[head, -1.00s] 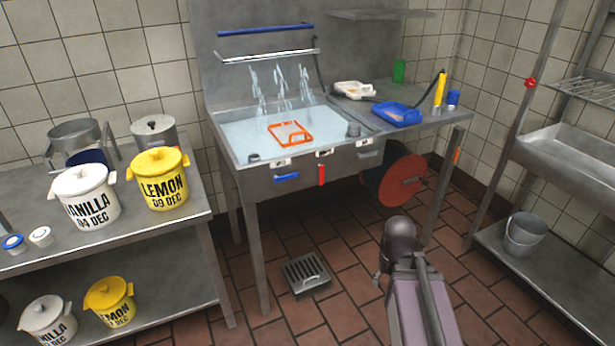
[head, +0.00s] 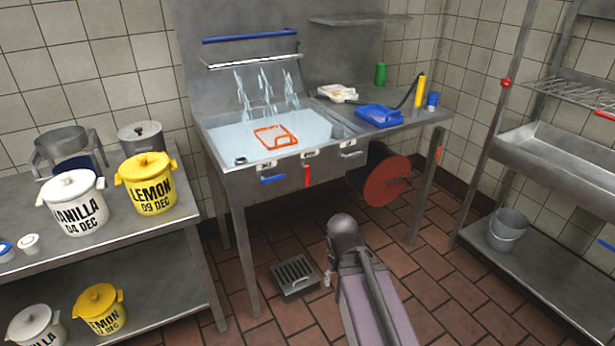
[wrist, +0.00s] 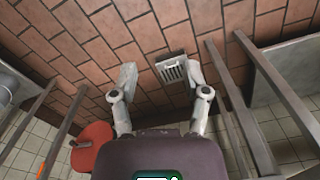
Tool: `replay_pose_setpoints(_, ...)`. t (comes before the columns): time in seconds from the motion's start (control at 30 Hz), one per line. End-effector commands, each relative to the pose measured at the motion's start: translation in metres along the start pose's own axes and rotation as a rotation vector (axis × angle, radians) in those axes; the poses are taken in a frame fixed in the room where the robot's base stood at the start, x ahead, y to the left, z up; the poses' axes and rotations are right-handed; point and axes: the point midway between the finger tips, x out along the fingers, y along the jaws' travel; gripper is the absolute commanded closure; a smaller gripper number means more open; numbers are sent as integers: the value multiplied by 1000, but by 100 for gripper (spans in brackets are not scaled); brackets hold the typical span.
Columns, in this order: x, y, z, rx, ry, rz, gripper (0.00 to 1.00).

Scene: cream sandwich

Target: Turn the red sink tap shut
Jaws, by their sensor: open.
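The red tap (head: 307,175) is a short handle on the sink's front panel, and it hangs vertically. A blue tap (head: 273,179) to its left and a grey tap (head: 351,155) to its right lie roughly level. My gripper (wrist: 160,72) is open and empty in the wrist view, fingers spread over the floor. In the head view my arm is in front of and below the sink, apart from the red tap, and mostly hides the gripper. The red tap is not visible in the wrist view.
A floor drain grate (head: 296,277) lies below the sink front. A red hose reel (head: 388,180) is under the right end. A shelf with tubs (head: 75,205) stands left, and a rack with a bucket (head: 507,230) stands right. The floor between is open.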

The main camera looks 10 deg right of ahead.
Motion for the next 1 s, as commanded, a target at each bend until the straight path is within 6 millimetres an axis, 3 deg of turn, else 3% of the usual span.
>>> replay_pose_setpoints(0.17,1,-2,-3,-12,10,-14,40)
replay_pose_setpoints(0.37,8,-14,-20,-97,80,-103,40)
replay_pose_setpoints(0.67,6,-50,-82,-324,403,-360,40)
replay_pose_setpoints(0.83,-11,-61,-124,-419,673,-462,40)
replay_pose_setpoints(1.0,-35,-57,-164,-455,952,-496,40)
